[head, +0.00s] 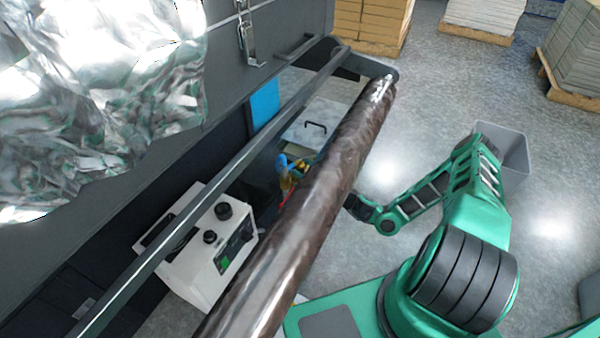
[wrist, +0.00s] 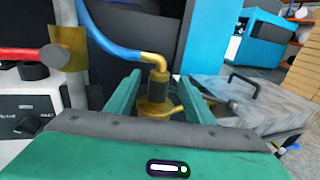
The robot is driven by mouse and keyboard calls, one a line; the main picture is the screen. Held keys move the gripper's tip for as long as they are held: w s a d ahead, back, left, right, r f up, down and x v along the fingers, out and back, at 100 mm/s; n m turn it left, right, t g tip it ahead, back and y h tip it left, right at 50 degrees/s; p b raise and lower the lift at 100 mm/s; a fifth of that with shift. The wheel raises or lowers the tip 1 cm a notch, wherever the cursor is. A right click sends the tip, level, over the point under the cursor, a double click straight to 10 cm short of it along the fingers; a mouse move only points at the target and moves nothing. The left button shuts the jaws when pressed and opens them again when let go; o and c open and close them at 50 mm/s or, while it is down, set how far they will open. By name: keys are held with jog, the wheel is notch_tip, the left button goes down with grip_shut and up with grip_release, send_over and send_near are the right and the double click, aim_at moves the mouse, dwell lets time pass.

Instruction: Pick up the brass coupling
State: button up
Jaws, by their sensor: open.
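The brass coupling (wrist: 156,93) stands upright in the wrist view, with a dark band round its middle and a small brass lever at its lower right. A blue hose joins its bent top from the left. My gripper (wrist: 160,90) is open, with one green finger on each side of the coupling. I cannot tell whether either finger touches it. In the head view the coupling (head: 299,166) shows small beside the large brown roll, which partly hides the area. The gripper itself is hidden behind the roll there.
A long brown roll (head: 330,180) lies between my arm and the coupling. A white control box (head: 210,245) with black knobs stands to the left. A red-handled valve (wrist: 35,53) is left of the fingers. A grey lidded box (wrist: 245,95) is at right. A grey bin (head: 513,165) stands on open floor.

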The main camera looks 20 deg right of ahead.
aim_at(304, 168)
jog(key=shift+x, duration=1.5)
grip_shut()
jog(key=shift+r, duration=0.1)
